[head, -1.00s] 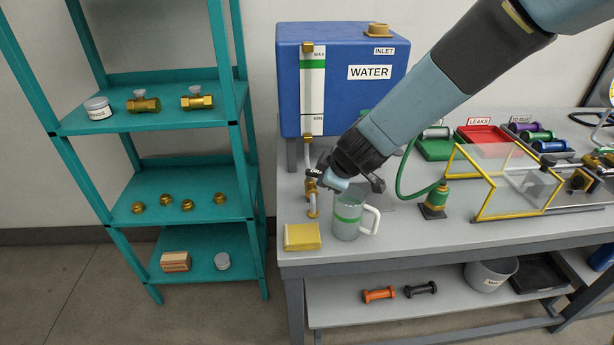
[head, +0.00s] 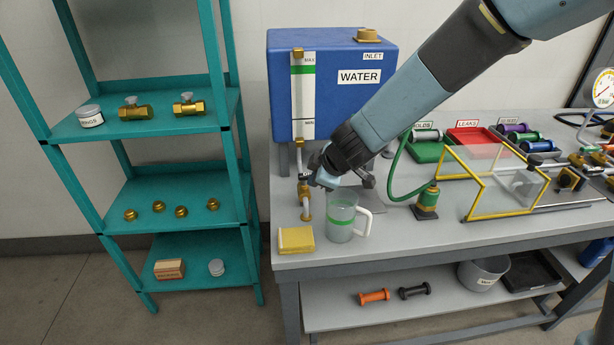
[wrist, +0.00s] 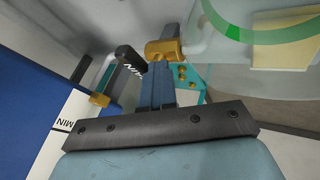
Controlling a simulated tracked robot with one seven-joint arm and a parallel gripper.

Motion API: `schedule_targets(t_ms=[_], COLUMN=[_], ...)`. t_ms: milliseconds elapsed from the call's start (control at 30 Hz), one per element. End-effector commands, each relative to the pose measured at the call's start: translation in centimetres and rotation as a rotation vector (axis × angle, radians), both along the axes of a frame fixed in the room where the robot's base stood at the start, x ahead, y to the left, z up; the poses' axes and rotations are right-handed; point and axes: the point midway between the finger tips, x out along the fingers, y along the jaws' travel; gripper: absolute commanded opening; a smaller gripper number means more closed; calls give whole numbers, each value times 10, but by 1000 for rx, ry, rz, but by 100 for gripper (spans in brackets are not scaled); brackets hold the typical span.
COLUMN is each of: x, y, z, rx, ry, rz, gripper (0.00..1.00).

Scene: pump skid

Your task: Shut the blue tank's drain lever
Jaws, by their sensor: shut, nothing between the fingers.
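The blue tank (head: 345,90), labelled WATER, stands at the bench's left end. A brass fitting (head: 299,143) and pale pipe run down from its gauge to the brass drain valve (head: 304,189). My gripper (head: 324,182) is shut and empty, close on the right of the valve. In the wrist view, my closed fingers (wrist: 158,85) point at the brass valve body (wrist: 166,49). The black drain lever (wrist: 130,58), with partly readable white lettering, lies just left of the fingers. I cannot tell whether they touch. In the head view my gripper mostly hides the lever.
A clear mug (head: 341,213) with a green band stands below my gripper, beside a yellow sponge (head: 296,240). A green hose (head: 397,170) and a yellow-framed clear guard (head: 500,180) stand to the right. A teal shelf (head: 185,187) stands left of the bench.

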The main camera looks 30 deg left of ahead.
Motion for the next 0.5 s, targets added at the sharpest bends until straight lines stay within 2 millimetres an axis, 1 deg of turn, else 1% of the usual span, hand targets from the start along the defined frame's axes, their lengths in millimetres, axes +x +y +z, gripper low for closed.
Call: schedule_targets(t_ms=[33, 500], x=[-1, -3], y=[5, 2], z=[3, 7], rx=[8, 4], ry=[-2, -6], rz=[6, 8], gripper=[0, 0])
